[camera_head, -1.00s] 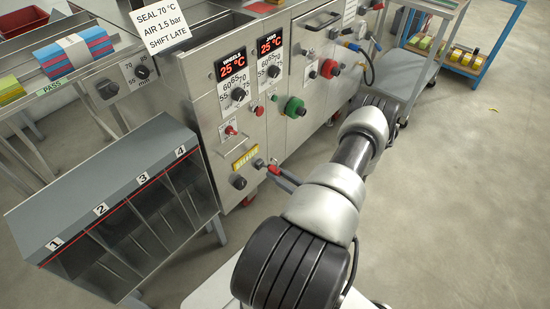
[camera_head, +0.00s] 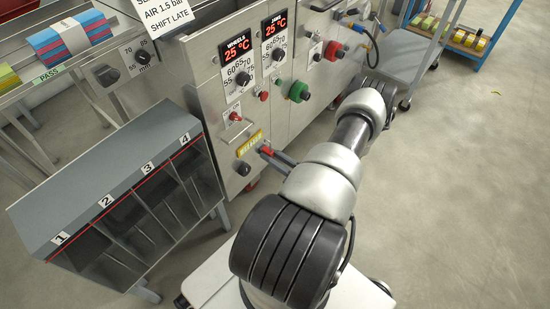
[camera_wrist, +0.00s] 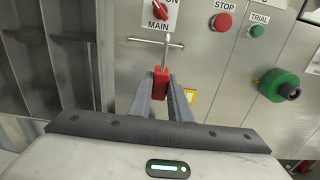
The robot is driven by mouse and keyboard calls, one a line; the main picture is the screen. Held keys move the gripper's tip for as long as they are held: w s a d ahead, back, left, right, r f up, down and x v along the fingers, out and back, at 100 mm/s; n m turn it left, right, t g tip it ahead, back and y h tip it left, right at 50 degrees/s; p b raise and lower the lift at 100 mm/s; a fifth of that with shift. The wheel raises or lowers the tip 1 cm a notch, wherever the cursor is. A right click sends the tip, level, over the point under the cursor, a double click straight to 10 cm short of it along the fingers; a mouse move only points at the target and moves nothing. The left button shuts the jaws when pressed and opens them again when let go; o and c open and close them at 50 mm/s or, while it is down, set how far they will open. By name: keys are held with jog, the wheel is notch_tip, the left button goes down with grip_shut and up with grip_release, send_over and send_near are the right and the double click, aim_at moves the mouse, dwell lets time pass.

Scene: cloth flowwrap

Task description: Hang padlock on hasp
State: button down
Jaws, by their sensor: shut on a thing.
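A red padlock (camera_wrist: 161,90) is held between the fingertips of my gripper (camera_wrist: 161,84), its metal shackle (camera_wrist: 166,52) pointing up in the wrist view. In the head view the small red padlock (camera_head: 267,150) shows at the end of my gripper (camera_head: 272,154), close in front of the machine panel by a yellow label (camera_head: 250,143). A thin horizontal metal bar (camera_wrist: 142,40) lies behind the shackle top, below the red MAIN switch (camera_wrist: 160,9). I cannot tell whether this bar is the hasp, or whether the shackle touches it.
The red STOP button (camera_wrist: 222,21) and a green knob (camera_wrist: 278,85) stick out to the right on the panel. A grey numbered bin rack (camera_head: 108,180) stands at the left, a cart (camera_head: 410,65) at the back right.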

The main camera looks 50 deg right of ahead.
jog(key=shift+w+a+f, duration=0.15)
jog(key=shift+w+f, duration=0.05)
jog(key=shift+w, duration=1.5)
jog(key=shift+w+a+f, duration=0.1)
jog(key=shift+w+f, duration=0.15)
jog(key=shift+w, duration=1.5)
jog(key=shift+w+a+f, duration=0.15)
jog(key=shift+w+f, duration=0.05)
jog(key=shift+w, duration=1.5)
jog(key=c, duration=1.6)
grip_release()
jog(key=shift+o, duration=0.2)
jog(key=s+d+p, duration=0.1)
jog(key=s+p, duration=0.1)
jog(key=s, duration=1.5)
jog(key=shift+s+d, duration=0.15)
jog(key=shift+s, duration=0.05)
